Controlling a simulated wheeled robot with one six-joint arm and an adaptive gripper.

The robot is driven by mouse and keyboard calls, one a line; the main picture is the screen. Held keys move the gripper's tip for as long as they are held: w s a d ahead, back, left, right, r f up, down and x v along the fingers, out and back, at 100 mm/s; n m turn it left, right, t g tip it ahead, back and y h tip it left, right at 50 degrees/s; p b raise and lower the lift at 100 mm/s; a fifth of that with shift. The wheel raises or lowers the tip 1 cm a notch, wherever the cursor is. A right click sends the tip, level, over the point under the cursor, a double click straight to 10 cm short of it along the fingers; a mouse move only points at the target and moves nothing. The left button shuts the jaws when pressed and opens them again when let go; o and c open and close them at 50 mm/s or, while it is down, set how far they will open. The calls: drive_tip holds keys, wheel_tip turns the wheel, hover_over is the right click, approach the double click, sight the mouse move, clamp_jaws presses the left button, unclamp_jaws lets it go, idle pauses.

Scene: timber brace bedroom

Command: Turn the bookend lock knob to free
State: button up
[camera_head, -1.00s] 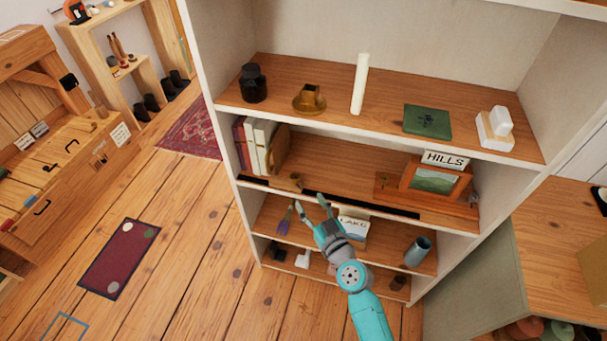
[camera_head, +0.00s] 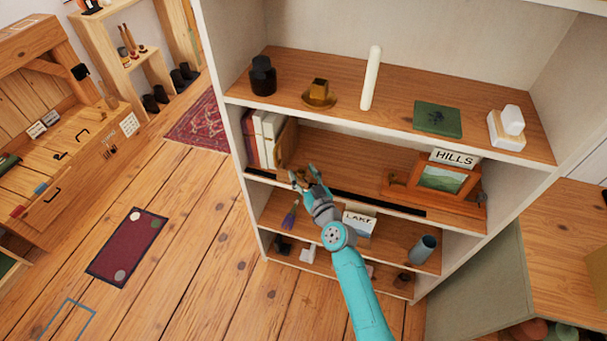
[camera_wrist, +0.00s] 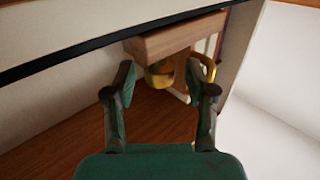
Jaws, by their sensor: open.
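The wooden bookend (camera_head: 287,143) stands at the right end of the row of books on the second shelf. It also shows in the wrist view as a wooden block (camera_wrist: 165,42). The brass knob (camera_wrist: 158,77) shows below the block, between my fingertips and beyond them. Its exact setting cannot be told. My gripper (camera_head: 304,175) is at the front of that shelf, just in front of the knob area, and covers much of it. In the wrist view my gripper (camera_wrist: 162,70) has its two fingers apart, one on each side of the knob. Contact with the knob cannot be told.
A dark strip (camera_head: 370,204) runs along the shelf's front edge. Books (camera_head: 262,138) stand left of the bookend. A framed picture (camera_head: 443,180) with a HILLS sign (camera_head: 455,158) stands to the right. A LAKE sign (camera_head: 358,221) is on the shelf below.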

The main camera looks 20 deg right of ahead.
clamp_jaws()
drive_tip(key=shift+d+n+g+y, duration=0.15)
drive_tip(key=shift+n+y, duration=0.35)
drive_tip(key=shift+y, duration=0.3)
drive_tip(key=shift+d+n+g+y, duration=0.15)
drive_tip(key=shift+n+y, duration=0.35)
drive_tip(key=shift+y, duration=0.3)
drive_tip(key=shift+w+n+g+y, duration=0.1)
drive_tip(key=shift+n+g+y, duration=0.4)
drive_tip(key=shift+n+y, duration=0.5)
drive_tip(key=shift+n+g+y, duration=0.9)
drive_tip(key=shift+n+y, duration=0.1)
drive_tip(key=shift+y, duration=0.8)
unclamp_jaws()
